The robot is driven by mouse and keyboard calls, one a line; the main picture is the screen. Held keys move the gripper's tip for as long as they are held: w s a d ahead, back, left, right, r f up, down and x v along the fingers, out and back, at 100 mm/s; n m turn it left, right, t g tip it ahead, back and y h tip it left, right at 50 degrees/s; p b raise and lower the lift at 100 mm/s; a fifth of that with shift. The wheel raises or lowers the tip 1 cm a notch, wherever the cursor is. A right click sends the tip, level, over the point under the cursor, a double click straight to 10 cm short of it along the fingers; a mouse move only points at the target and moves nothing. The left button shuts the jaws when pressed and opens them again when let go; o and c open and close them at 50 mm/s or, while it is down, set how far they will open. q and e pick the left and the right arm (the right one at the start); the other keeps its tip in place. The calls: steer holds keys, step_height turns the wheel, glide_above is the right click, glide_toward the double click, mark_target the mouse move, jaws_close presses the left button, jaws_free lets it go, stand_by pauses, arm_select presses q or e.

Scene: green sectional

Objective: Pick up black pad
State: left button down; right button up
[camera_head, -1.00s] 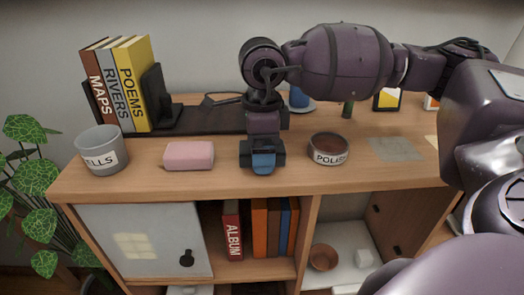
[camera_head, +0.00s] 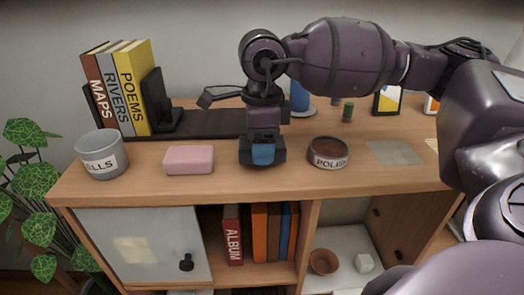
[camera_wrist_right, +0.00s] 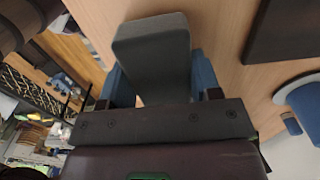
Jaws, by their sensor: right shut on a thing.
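The black pad (camera_wrist_right: 152,45) is a flat dark grey block with rounded edges. In the right wrist view it sits between the blue fingers of my right gripper (camera_wrist_right: 163,85) and reaches out past them, over the wooden top. In the head view my right gripper (camera_head: 263,156) is over the front part of the cabinet top, between the pink block and the round POLISH tin. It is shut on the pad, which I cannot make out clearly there. Whether the pad still touches the wood is unclear. My left gripper is not in view.
The pink block (camera_head: 189,160) lies left of the gripper, with a grey cup (camera_head: 101,155) beyond. The tin (camera_head: 328,152) stands close on the right. Behind are a dark base, books (camera_head: 130,90) and a blue cup (camera_head: 299,98). A grey sheet (camera_head: 394,153) lies flat at right.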

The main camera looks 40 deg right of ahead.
step_height(320, 180, up, 18)
stand_by(0.3)
steer(key=shift+o, duration=1.1)
steer(key=shift+c, duration=0.7)
